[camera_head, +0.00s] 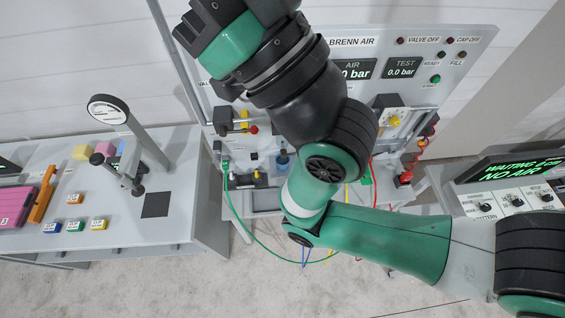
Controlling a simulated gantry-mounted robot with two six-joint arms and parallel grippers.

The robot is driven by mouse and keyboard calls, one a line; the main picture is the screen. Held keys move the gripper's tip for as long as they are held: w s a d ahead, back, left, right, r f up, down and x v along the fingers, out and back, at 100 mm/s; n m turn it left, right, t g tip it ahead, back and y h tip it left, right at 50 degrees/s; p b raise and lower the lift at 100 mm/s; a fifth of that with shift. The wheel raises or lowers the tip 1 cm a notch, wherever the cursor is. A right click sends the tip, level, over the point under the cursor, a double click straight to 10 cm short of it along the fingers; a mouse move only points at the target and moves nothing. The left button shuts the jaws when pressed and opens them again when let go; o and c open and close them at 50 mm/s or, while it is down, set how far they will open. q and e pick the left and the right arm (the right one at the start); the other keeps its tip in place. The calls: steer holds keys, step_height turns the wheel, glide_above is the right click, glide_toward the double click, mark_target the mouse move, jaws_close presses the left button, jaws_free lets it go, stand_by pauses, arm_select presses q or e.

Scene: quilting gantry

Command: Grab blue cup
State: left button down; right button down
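No plainly cup-shaped blue thing shows. A small blue cylindrical piece (283,158) with a dark top stands at the panel's foot, beside my arm. I cannot tell which of these is the blue cup. A green and black arm of mine comes in from the right and bends up across the middle to the top edge. Neither gripper's fingers show.
The BRENN AIR panel (455,50) stands behind my arm, with hoses below. A control box (510,190) is at right.

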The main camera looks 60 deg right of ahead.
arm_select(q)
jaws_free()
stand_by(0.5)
